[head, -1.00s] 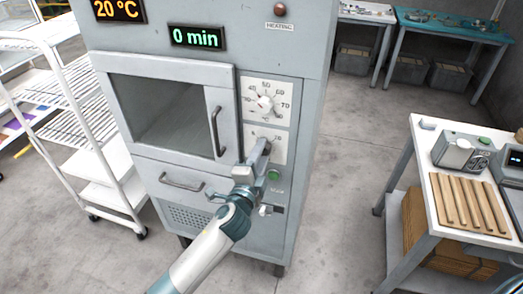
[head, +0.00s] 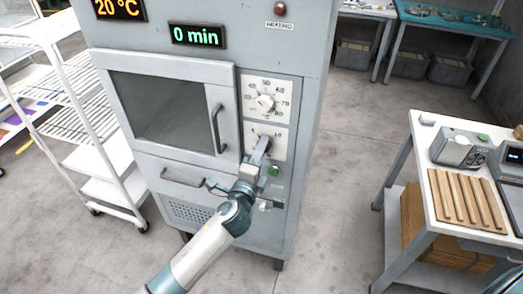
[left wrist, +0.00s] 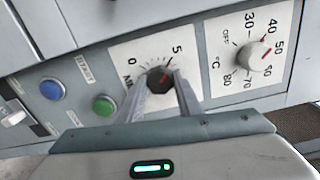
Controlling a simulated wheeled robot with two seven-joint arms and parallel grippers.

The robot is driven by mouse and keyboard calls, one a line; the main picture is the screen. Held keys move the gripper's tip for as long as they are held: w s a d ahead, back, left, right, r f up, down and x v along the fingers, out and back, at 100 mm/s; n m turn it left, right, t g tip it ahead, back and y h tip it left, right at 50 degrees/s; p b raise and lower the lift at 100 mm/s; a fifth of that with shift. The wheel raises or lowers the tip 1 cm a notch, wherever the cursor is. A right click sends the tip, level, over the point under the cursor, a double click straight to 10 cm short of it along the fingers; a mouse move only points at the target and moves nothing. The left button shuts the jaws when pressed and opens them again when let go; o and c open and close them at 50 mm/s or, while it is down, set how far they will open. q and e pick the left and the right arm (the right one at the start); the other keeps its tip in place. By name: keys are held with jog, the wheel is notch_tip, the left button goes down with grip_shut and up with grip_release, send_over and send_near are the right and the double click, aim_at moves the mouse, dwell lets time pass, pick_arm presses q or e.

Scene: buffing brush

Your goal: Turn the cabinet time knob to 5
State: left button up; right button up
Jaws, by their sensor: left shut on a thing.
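The grey cabinet (head: 190,75) has a time knob (left wrist: 158,80), a dark round knob with a red pointer on a white dial. In the left wrist view the pointer leans up and right, close to the 5 mark. My left gripper (left wrist: 160,88) is shut on this knob, one finger on each side. In the head view my left gripper (head: 260,152) covers the knob and much of its dial (head: 278,139). The time display (head: 197,35) reads 0 min. My right gripper is not in view.
The temperature knob (left wrist: 252,57) sits beside the time dial. A green button (left wrist: 103,105) and a blue button (left wrist: 52,90) lie on the other side. The cabinet door (head: 165,105) is closed. A white rack (head: 75,110) stands left; a work table (head: 430,165) stands right.

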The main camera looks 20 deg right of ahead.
pick_arm(q)
jog(key=o, duration=1)
jog(key=shift+o, duration=0.2)
jog(key=shift+s, duration=0.1)
jog(key=b+v, duration=0.3)
jog(key=v, duration=1.4)
jog(key=shift+b, duration=0.3)
jog(key=shift+a, duration=0.1)
